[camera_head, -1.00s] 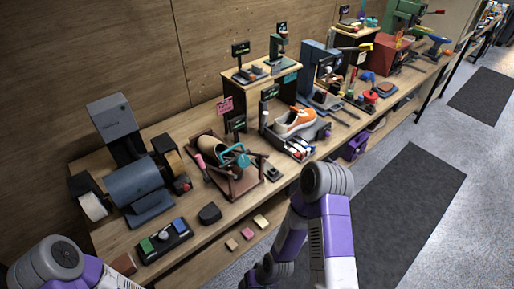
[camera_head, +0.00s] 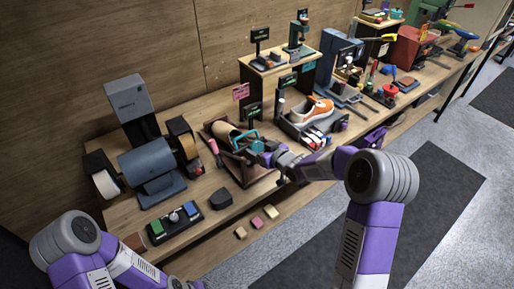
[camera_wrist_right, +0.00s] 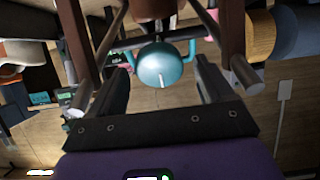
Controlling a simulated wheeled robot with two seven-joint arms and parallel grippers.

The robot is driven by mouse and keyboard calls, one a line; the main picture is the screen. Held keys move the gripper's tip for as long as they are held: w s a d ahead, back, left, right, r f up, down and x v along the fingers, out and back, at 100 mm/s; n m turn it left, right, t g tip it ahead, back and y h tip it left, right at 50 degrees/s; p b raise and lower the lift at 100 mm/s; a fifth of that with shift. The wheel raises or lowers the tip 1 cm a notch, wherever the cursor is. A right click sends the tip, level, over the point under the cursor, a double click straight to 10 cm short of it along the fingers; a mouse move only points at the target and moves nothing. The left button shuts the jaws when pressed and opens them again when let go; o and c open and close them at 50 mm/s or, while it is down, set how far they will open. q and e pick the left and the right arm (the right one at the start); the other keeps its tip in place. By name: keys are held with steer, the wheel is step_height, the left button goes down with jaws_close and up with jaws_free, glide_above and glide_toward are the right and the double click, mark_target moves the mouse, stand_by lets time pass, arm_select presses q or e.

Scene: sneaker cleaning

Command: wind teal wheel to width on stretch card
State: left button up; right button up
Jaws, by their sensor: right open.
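The teal wheel (camera_head: 248,139) is on a brown wooden stretching frame (camera_head: 226,148) on the bench. In the right wrist view the teal wheel (camera_wrist_right: 158,66) is round, with a short pale mark and bent side arms. My right gripper (camera_head: 268,151) has reached the near right side of the frame and partly hides the wheel. In the wrist view its open fingers (camera_wrist_right: 162,80) stand to either side of the wheel, and I see no clear contact. A dark sign (camera_head: 253,111) with green writing stands behind the frame; its text is too small to read.
A blue drum machine (camera_head: 152,166) stands left of the frame. An orange and white sneaker (camera_head: 312,108) sits to the right. A tray with coloured blocks (camera_head: 174,222) and a dark pad (camera_head: 219,199) lie in front. Small blocks (camera_head: 257,222) lie near the edge.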

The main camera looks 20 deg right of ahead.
steer(key=shift+x, duration=1.1)
steer(key=c, duration=1)
steer(key=shift+f, duration=0.1)
